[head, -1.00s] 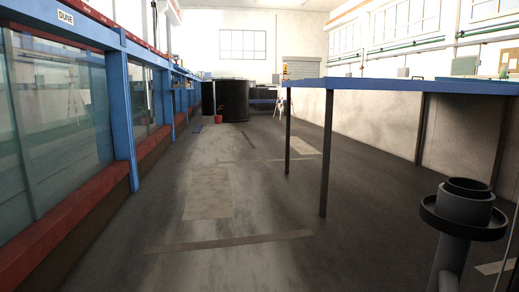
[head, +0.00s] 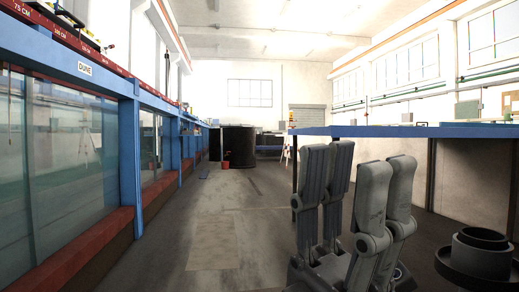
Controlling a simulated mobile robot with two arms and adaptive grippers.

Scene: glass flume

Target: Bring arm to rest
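My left gripper (head: 355,158) stands upright in the lower right of the head view, with its grey fingers pointing up. The fingers are apart with a gap between them, and I see nothing held. They stand in front of the blue-topped table and hide part of its legs. The arm behind this gripper is mostly out of view below. My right gripper is not in view.
The blue-topped table (head: 400,131) runs along the right side. The glass flume (head: 75,150), with blue frame and red ledge, lines the left. A dark round tank (head: 239,147) and a red bucket (head: 228,159) stand far ahead. The middle floor (head: 225,225) is clear.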

